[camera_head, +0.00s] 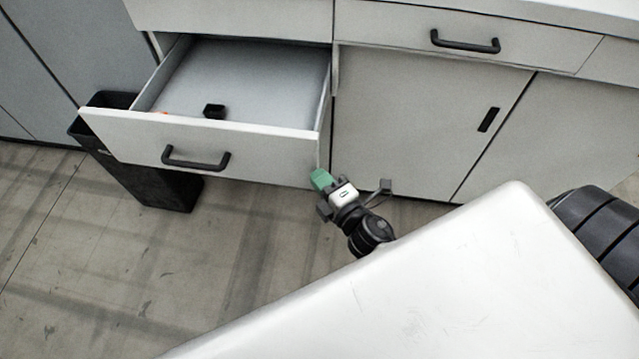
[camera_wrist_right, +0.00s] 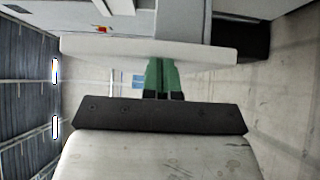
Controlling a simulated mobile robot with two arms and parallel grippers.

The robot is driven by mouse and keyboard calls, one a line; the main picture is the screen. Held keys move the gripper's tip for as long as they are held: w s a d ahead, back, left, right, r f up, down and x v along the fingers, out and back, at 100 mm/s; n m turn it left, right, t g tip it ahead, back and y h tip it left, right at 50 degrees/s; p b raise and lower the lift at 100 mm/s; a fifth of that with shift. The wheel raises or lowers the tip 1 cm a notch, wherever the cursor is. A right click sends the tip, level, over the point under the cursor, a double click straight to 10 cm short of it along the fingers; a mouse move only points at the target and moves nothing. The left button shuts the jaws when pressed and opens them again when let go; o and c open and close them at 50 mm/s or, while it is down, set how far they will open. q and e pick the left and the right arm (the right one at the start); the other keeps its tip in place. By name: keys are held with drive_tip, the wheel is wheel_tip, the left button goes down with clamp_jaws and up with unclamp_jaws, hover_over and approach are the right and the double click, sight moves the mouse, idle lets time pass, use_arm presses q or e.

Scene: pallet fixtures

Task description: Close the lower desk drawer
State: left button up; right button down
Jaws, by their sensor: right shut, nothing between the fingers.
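The lower desk drawer (camera_head: 270,155) is pulled out, with its pale front panel and dark bar handle (camera_head: 195,160) facing the room. My right gripper (camera_head: 321,179) is shut and empty, its green fingertips at the right end of the drawer front. In the right wrist view the green fingers (camera_wrist_right: 160,78) reach up to the edge of a pale panel (camera_wrist_right: 100,48), which looks like the drawer front. I cannot tell whether they touch it. My left gripper is in neither view.
A small black box (camera_head: 214,111) lies inside the drawer, with a bit of orange near the front panel. A black bin (camera_head: 150,188) stands under the drawer's left end. A closed cabinet door (camera_head: 415,125) is to the right. The floor in front is clear.

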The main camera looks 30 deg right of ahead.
drive_tip(key=w+d, duration=0.2)
drive_tip(key=w, duration=0.1)
drive_tip(key=w+d, duration=0.3)
drive_tip(key=w, duration=0.1)
drive_tip(key=w+d, duration=0.3)
drive_tip(key=w, duration=0.1)
drive_tip(key=b, duration=0.5)
approach(330, 74)
drive_tip(key=w, duration=0.1)
drive_tip(key=w+a, duration=0.1)
drive_tip(key=w, duration=0.1)
drive_tip(key=w+a, duration=0.1)
drive_tip(key=shift+w+f, duration=0.2)
drive_tip(key=shift+f, duration=0.1)
drive_tip(key=shift+w+d, duration=0.4)
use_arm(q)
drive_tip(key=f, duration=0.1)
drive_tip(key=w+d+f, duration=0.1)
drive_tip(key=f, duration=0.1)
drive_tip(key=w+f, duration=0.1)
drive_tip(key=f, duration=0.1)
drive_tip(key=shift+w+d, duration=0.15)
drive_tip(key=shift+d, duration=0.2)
use_arm(e)
drive_tip(key=shift+d+r, duration=0.1)
drive_tip(key=shift+r, duration=0.2)
